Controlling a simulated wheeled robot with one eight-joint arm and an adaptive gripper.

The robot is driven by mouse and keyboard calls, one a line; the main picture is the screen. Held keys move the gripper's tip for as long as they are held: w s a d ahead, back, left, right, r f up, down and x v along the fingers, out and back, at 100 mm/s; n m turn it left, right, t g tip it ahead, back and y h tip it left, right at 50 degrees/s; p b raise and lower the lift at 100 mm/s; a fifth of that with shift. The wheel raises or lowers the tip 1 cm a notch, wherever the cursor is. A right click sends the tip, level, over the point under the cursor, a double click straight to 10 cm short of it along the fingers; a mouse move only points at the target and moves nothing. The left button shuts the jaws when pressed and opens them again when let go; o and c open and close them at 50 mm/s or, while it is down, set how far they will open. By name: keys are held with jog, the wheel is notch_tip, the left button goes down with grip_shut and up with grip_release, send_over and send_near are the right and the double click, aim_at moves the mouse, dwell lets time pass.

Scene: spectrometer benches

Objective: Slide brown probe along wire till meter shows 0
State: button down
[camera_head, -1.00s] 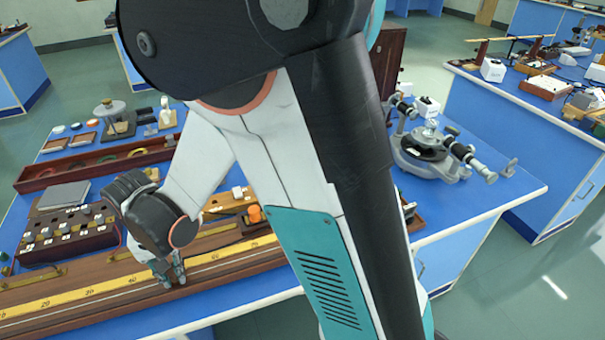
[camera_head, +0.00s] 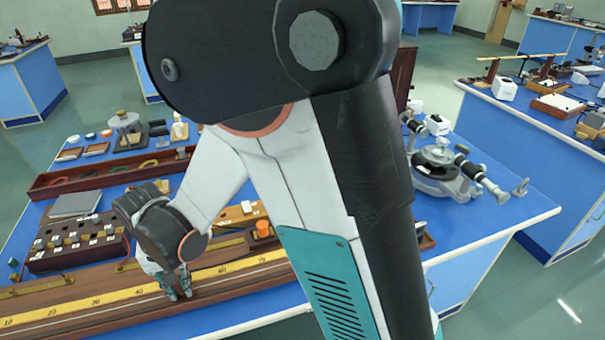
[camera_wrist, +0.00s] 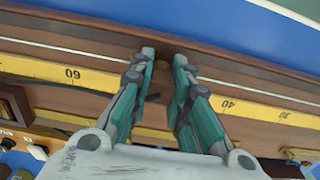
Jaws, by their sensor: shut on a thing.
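A long wooden wire board with a yellow scale (camera_head: 60,312) runs along the bench's front edge. In the wrist view the wire (camera_wrist: 70,51) is a thin pale line beside the scale (camera_wrist: 240,106). My gripper (camera_head: 180,293) is low over the board, near the middle of the scale. In the wrist view my gripper (camera_wrist: 163,58) lies between the 60 and 40 marks. It is shut on the brown probe (camera_wrist: 160,82), which is mostly hidden between the fingers. Whether the probe touches the wire is unclear. No meter reading can be made out.
A dark box with several plugs (camera_head: 75,245) stands behind the board at left. A long brown tray (camera_head: 60,184) lies further back. A spectrometer (camera_head: 440,165) stands at the right. My arm covers the bench's middle.

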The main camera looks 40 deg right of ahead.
jog(key=shift+s+f, duration=0.2)
jog(key=c, duration=1.4)
grip_release()
jog(key=shift+c, duration=0.2)
jog(key=shift+w, duration=0.1)
jog(key=shift+r, duration=0.1)
jog(key=shift+r, duration=3.7)
